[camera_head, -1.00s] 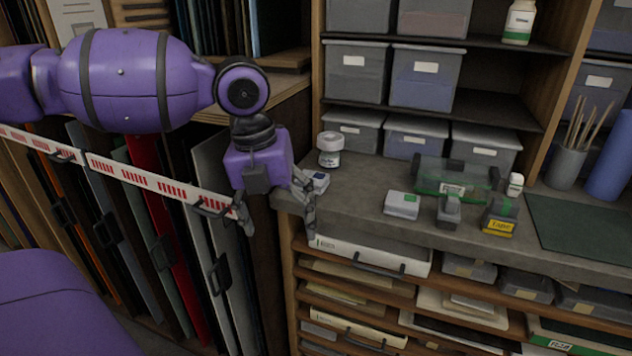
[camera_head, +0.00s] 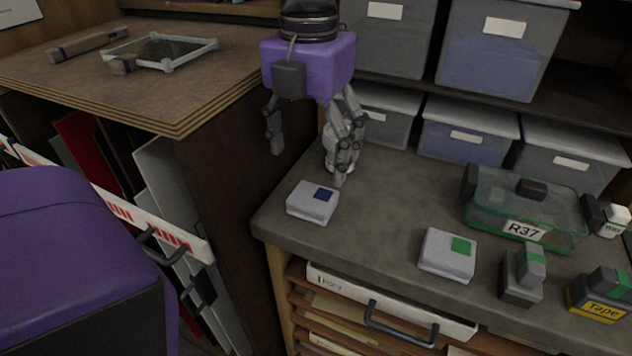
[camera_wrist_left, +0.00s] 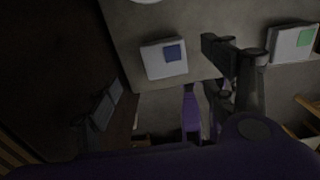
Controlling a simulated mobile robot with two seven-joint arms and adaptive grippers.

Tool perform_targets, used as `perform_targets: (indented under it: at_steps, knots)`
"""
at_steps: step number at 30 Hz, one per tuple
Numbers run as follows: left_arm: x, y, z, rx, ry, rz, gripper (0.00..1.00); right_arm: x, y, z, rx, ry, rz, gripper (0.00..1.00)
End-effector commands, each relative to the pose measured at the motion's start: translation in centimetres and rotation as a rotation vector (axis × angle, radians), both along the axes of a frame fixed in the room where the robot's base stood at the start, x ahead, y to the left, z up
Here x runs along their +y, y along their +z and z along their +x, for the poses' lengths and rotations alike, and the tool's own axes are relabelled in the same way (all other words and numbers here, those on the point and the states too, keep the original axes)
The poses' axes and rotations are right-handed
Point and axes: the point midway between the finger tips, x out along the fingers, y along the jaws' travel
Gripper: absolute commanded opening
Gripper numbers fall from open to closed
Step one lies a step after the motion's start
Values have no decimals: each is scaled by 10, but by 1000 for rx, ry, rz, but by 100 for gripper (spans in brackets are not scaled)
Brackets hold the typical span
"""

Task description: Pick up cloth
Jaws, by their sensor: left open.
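Two small folded pale cloths lie on the grey counter. One cloth with a blue patch (camera_head: 311,203) is near the counter's left corner, and it also shows in the left wrist view (camera_wrist_left: 154,67). The other cloth with a green patch (camera_head: 446,256) lies to its right, and shows at the right of the left wrist view (camera_wrist_left: 287,47). My left gripper (camera_head: 308,162) points down with fingers spread and empty, just above and behind the blue-patched cloth in the head view. I cannot tell the exact height gap. My right gripper is in neither view.
A white jar (camera_head: 338,160) stands partly hidden behind the left gripper's finger. A green clear box (camera_head: 520,212), a grey block (camera_head: 522,277) and a tape dispenser (camera_head: 598,297) stand to the right. Grey bins (camera_head: 475,140) line the back. A wooden top (camera_head: 180,85) borders the left.

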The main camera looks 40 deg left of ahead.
Motion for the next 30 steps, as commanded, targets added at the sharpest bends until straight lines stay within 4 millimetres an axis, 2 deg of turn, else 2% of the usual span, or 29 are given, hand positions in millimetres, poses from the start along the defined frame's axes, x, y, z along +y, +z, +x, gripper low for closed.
perform_targets:
  at_steps: [10,18,27,30]
  knots:
    - [-2,-37,-2,4,-2,2,77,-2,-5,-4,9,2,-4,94]
    - [-6,-74,-4,3,0,1,77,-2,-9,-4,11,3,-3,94]
    - [-6,-77,-3,-1,1,0,77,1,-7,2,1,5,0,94]
    - [-6,-77,-3,-1,1,0,63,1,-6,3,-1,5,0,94]
